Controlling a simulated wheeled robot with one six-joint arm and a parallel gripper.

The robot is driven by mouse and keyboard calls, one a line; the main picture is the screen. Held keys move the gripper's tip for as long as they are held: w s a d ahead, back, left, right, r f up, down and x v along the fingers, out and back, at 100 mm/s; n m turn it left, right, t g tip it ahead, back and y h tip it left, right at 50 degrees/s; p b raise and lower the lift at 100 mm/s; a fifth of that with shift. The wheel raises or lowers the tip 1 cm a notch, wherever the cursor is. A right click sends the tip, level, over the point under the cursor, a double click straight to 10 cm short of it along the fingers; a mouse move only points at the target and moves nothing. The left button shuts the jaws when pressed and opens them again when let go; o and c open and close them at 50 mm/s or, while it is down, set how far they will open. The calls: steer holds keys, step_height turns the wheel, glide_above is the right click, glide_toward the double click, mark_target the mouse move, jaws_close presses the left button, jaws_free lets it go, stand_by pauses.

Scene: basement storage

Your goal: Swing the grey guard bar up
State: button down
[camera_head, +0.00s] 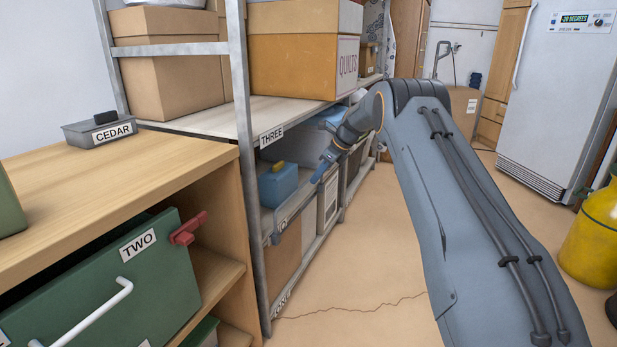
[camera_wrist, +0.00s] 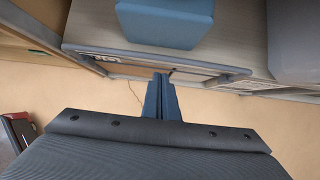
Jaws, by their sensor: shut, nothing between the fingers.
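The grey guard bar (camera_wrist: 140,58) runs along the front of a shelf level in the wrist view, with a bent end at the right. A blue box (camera_wrist: 165,24) sits on the shelf behind it; the box also shows in the head view (camera_head: 278,186). My gripper (camera_wrist: 161,76) is shut and empty, its blue fingertips close to the bar's lower side; I cannot tell whether they touch it. In the head view my gripper (camera_head: 317,179) is beside the shelf front, right of the blue box, and the bar is hard to make out.
A metal shelf rack marked THREE (camera_head: 271,135) holds cardboard boxes. A wooden cabinet (camera_head: 110,185) with a green drawer marked TWO (camera_head: 165,275) stands at the left. A white freezer (camera_head: 555,100) and a yellow cylinder (camera_head: 597,235) stand at the right. The floor before the rack is clear.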

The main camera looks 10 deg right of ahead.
step_height(320, 180, up, 9)
steer(key=p, duration=0.1)
steer(key=shift+a+f, duration=0.1)
stand_by(0.3)
steer(key=s+a+r+n+g+h, duration=0.1)
steer(key=s+a+r+n, duration=0.1)
steer(key=s+a+n, duration=0.55)
steer(key=s+a+r+n+g, duration=0.15)
steer(key=s+a, duration=0.25)
steer(key=s, duration=0.6)
steer(key=s+a+r+n+h, duration=0.1)
steer(key=s+a+r+n, duration=0.1)
steer(key=s+a+n, duration=0.55)
steer(key=s+d+f+n+g+h, duration=0.2)
steer(key=s+n, duration=0.5)
steer(key=s, duration=1.1)
steer(key=s+d+f+n+t+h, duration=0.2)
steer(key=s+n, duration=0.5)
steer(key=s, duration=1.2)
steer(key=d+r+m+g+p, duration=0.1)
steer(key=d+r+m+p, duration=0.4)
steer(key=d+r+p, duration=0.9)
step_height(320, 180, up, 3)
steer(key=p, duration=1)
steer(key=shift+s+d+f+m+y, duration=0.15)
steer(key=shift+s+d+m+y, duration=0.15)
steer(key=shift+m+y, duration=0.1)
